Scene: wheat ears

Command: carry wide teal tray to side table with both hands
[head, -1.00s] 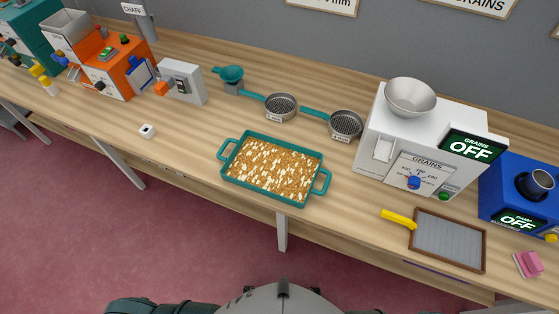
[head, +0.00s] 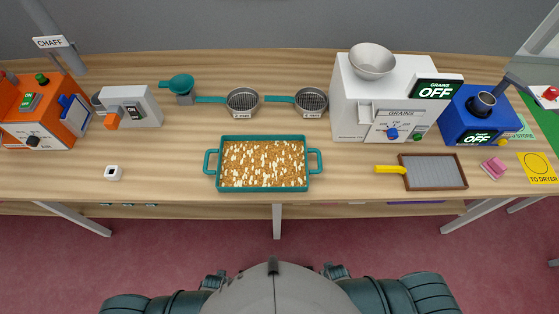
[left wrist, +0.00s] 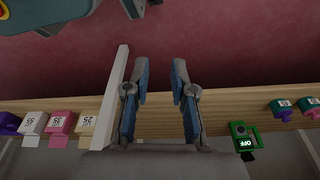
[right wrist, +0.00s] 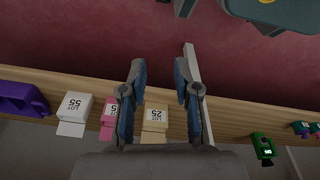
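The wide teal tray (head: 220,187) rests on the wooden bench, square to its front edge, in the middle of the head view. It is filled with brown grain and pale bits, and has a teal handle at its left end (head: 209,162) and at its right end (head: 318,161). My left gripper (left wrist: 157,70) is open and empty in the left wrist view. My right gripper (right wrist: 160,70) is open and empty in the right wrist view. Neither gripper shows in the head view, and the tray shows in neither wrist view. No side table is clearly identifiable.

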